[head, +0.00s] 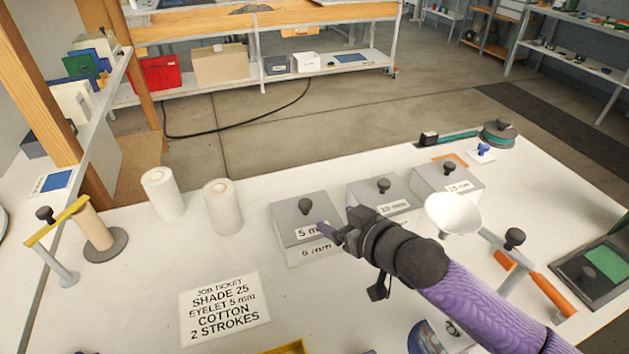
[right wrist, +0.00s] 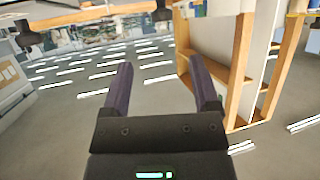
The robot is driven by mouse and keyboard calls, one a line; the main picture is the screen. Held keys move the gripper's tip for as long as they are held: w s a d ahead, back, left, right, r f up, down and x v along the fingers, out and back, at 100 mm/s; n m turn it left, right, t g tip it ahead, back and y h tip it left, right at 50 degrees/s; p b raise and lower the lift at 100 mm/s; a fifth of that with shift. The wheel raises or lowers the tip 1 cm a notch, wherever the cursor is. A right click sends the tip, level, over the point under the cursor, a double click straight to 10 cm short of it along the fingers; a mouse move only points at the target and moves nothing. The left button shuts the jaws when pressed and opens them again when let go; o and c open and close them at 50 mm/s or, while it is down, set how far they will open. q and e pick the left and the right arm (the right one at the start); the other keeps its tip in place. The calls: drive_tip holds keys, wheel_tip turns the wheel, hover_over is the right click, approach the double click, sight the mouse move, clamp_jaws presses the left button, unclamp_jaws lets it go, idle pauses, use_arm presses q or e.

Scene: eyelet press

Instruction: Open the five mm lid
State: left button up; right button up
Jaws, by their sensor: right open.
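The 5 mm box (head: 303,250) is a grey box on the white table, labelled "5 mm" on its front. Its grey lid (head: 290,221) lies on top, closed, with a black round knob (head: 305,206) standing up from it. My right gripper (head: 326,231) is at the right front edge of this lid, beside and in front of the knob and not around it. In the right wrist view its two purple fingers (right wrist: 161,75) are spread with nothing between them. I cannot tell whether a finger touches the box. My left gripper is not in view.
Two more lidded grey boxes with knobs (head: 384,186) (head: 449,168) stand to the right. A white funnel-shaped bowl (head: 453,214) is beyond my right wrist. White rolls (head: 222,206) stand left of the 5 mm box.

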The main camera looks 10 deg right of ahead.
sight(307, 204)
drive_tip(key=b+x, duration=0.4)
drive_tip(key=x, duration=0.5)
drive_tip(key=shift+s+a, duration=0.15)
drive_tip(key=shift+w+a, duration=0.15)
drive_tip(key=shift+w, duration=0.2)
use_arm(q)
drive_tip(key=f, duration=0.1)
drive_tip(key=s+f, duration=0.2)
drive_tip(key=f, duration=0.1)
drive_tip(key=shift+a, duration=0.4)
use_arm(e)
clamp_jaws()
